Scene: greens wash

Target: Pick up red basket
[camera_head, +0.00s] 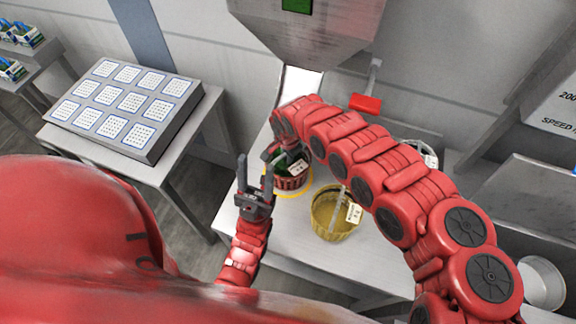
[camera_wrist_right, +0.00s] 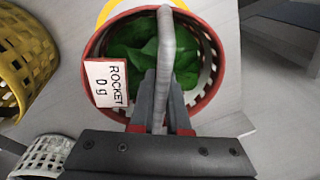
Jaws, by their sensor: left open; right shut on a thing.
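The red basket (camera_head: 290,182) stands on the white table inside a yellow ring, below the grey hopper. In the right wrist view the red basket (camera_wrist_right: 212,48) holds green leaves and carries a tag reading "ROCKET 0 g". My right gripper (camera_wrist_right: 160,100) is shut on its grey handle, over the near side of the rim. In the head view my right gripper (camera_head: 290,152) is partly hidden by its own arm. My left gripper (camera_head: 250,185) is open and empty, just left of the red basket. I cannot tell whether the basket touches the table.
A yellow basket (camera_head: 335,222) with a tag stands right of the red one. A white basket (camera_wrist_right: 45,155) is partly seen at lower left in the wrist view. The grey hopper (camera_head: 310,30) hangs above. A side table holds a patterned panel (camera_head: 125,105). A metal pot (camera_head: 543,282) sits far right.

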